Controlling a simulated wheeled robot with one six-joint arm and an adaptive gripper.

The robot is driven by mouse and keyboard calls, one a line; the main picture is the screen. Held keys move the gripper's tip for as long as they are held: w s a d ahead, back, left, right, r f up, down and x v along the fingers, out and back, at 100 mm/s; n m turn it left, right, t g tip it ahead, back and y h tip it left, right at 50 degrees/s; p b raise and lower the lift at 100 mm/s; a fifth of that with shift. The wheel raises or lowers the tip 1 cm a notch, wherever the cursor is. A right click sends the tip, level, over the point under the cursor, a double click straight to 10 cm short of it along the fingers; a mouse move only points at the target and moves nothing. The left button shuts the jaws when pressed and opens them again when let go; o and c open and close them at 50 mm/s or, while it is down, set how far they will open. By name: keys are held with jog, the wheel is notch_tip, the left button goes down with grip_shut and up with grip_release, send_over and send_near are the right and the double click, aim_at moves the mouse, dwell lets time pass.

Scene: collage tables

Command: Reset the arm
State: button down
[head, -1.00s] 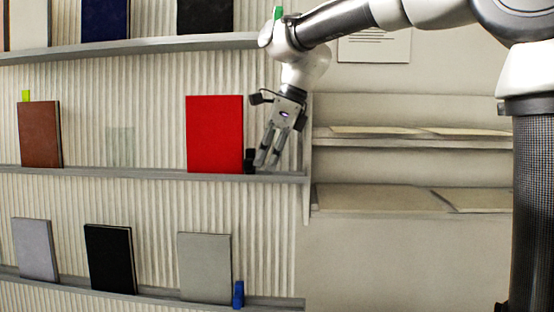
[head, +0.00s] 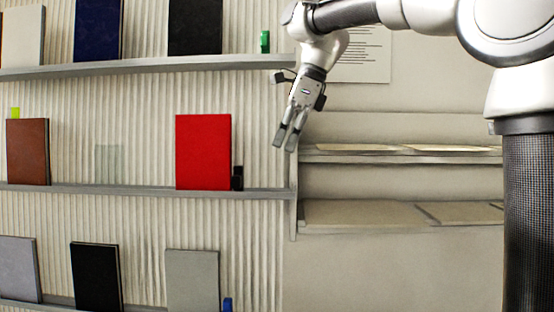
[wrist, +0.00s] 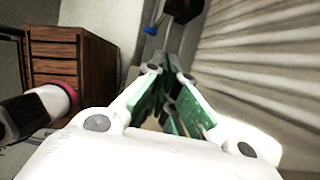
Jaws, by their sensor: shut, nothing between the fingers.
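My gripper (head: 286,140) hangs from my arm in front of the right end of the shelves, fingers pointing down. It is shut and empty. It is to the right of the red book (head: 203,152) and the small black object (head: 237,178) on the middle shelf, apart from both. In the wrist view the green-padded fingers (wrist: 172,100) show at the centre, and a blurred blue and dark object lies beyond them.
The middle shelf (head: 262,191) holds a brown book (head: 28,152) too. The upper shelf (head: 150,65) holds books and a green object (head: 265,41). Grey and black books stand below with a blue object (head: 227,304). Side shelves (head: 400,157) are at the right. A wooden drawer unit (wrist: 75,65) shows in the wrist view.

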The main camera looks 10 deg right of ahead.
jog(key=f+n, duration=0.1)
jog(key=n, duration=0.2)
jog(key=w+d+f+n, duration=0.1)
jog(key=n, duration=0.2)
jog(key=f+n, duration=0.2)
jog(key=shift+w+d+n+t+h, duration=0.2)
jog(key=shift+n+t+h, duration=0.1)
jog(key=shift+n, duration=0.1)
jog(key=s+d+f+n+t+h, duration=0.1)
jog(key=s+d+f+n+h, duration=0.1)
jog(key=s+d+f+n, duration=0.3)
jog(key=s+d+f+n+t+h, duration=0.1)
jog(key=s+d+f+n, duration=0.5)
jog(key=s+d+f, duration=0.6)
jog(key=shift+s+d+t+h, duration=0.4)
jog(key=shift+s+d+t, duration=0.1)
jog(key=shift+s+d, duration=2.75)
